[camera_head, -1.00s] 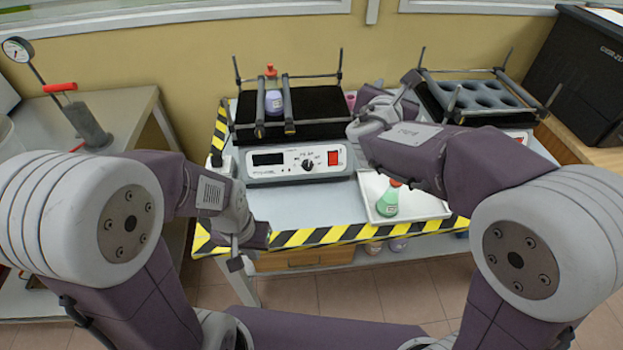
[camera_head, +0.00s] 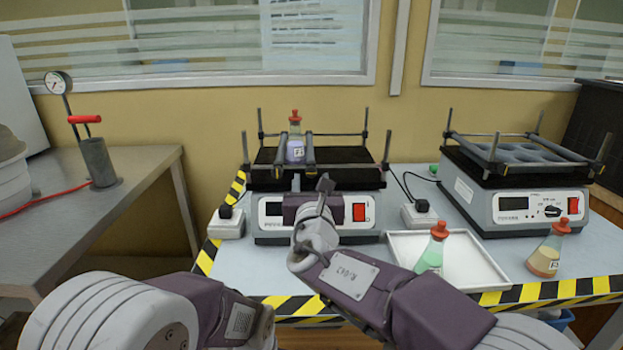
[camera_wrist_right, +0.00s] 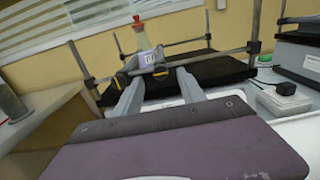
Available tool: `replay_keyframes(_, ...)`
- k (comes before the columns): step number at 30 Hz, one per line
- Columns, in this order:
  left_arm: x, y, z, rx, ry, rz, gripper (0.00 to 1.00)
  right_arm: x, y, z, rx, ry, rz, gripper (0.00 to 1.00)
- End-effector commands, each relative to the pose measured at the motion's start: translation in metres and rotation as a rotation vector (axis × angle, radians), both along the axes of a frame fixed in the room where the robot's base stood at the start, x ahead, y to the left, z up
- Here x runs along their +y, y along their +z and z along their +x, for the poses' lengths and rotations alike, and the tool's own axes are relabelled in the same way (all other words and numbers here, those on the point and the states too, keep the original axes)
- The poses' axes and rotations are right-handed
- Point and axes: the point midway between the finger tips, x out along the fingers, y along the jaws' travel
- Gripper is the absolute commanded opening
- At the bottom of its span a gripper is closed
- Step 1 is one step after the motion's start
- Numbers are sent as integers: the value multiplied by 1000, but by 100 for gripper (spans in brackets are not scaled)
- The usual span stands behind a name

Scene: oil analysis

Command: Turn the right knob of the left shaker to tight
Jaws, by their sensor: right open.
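The left shaker (camera_head: 270,225) stands on the table, with a black platform, corner posts and two clamp bars. A red-stoppered flask (camera_head: 296,145) stands between the bars; it also shows in the right wrist view (camera_wrist_right: 146,46). The right clamp bar (camera_head: 309,150) has its near end just beyond my right gripper (camera_head: 311,185). That gripper is open and empty in front of the shaker, its fingers (camera_wrist_right: 155,82) spread towards the bar ends in the wrist view. Contact cannot be told. The front panel's dial is hidden behind my right gripper. My left gripper is out of view.
A second shaker (camera_head: 480,205) stands at the right. A white tray (camera_head: 480,265) with a green-liquid flask (camera_head: 432,250) lies between them, and an orange-liquid flask (camera_head: 548,250) stands at the right. Power boxes (camera_head: 228,222) flank the left shaker. A side table (camera_head: 100,200) is at the left.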

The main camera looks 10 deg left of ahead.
Motion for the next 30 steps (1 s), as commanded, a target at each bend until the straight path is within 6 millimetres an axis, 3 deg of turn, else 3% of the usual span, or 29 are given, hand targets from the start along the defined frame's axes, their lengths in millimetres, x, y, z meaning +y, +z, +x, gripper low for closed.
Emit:
replay_keyframes(6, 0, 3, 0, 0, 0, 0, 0, 9, 0, 32, 1, -1, 1, 47)
replay_keyframes(15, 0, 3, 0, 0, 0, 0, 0, 10, 0, 37, 1, 0, 1, 47)
replay_keyframes(16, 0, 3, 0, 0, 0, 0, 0, 10, 0, 37, 1, 0, 1, 44)
replay_keyframes(21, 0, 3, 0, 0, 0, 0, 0, 10, 0, 37, 1, 0, 1, 0)
replay_keyframes(30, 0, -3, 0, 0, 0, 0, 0, 10, -2, 36, 8, 0, 28, 0)
